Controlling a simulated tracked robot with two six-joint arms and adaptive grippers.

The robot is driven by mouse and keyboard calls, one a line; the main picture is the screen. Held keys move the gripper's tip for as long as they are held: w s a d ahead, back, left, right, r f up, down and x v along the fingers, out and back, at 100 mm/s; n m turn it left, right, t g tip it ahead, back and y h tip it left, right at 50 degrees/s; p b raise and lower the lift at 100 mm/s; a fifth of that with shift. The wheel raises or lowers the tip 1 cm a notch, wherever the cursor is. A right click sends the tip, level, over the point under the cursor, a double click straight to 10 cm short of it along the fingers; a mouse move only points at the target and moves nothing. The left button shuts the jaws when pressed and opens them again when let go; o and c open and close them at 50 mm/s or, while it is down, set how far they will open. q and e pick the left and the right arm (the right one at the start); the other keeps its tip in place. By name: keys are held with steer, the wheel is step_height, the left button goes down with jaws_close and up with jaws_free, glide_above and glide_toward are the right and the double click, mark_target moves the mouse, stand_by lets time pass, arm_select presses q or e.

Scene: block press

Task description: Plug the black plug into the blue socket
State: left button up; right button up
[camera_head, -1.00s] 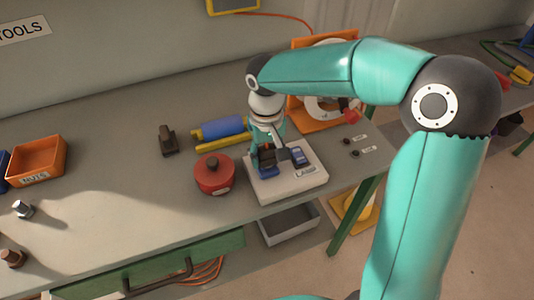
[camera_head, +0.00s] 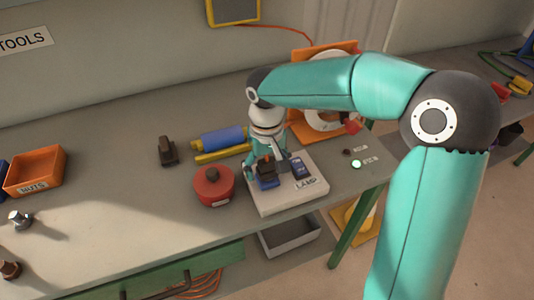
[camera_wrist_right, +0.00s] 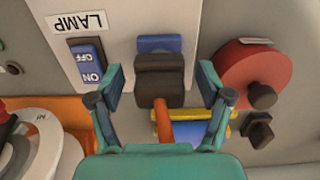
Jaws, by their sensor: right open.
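The black plug (camera_head: 266,163), dark with an orange stub on its back, stands upright at the blue socket (camera_head: 268,181) on the pale LAMP block (camera_head: 290,199). In the right wrist view the plug (camera_wrist_right: 159,82) covers part of the socket (camera_wrist_right: 159,43); how deep it sits is hidden. My right gripper (camera_wrist_right: 161,76) is open, with one finger on each side of the plug and a gap to both. In the head view this gripper (camera_head: 264,167) is over the block. My left gripper is in neither view.
A blue ON/OFF switch (camera_wrist_right: 86,62) is beside the socket. A red round pot (camera_head: 214,187) stands close left of the block. A dark piece (camera_head: 167,151) and a blue-yellow tool (camera_head: 220,140) lie behind. A small green light (camera_head: 356,163) glows at right.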

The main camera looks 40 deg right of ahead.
step_height(320, 180, up, 12)
steer(key=shift+f, duration=0.25)
stand_by(0.6)
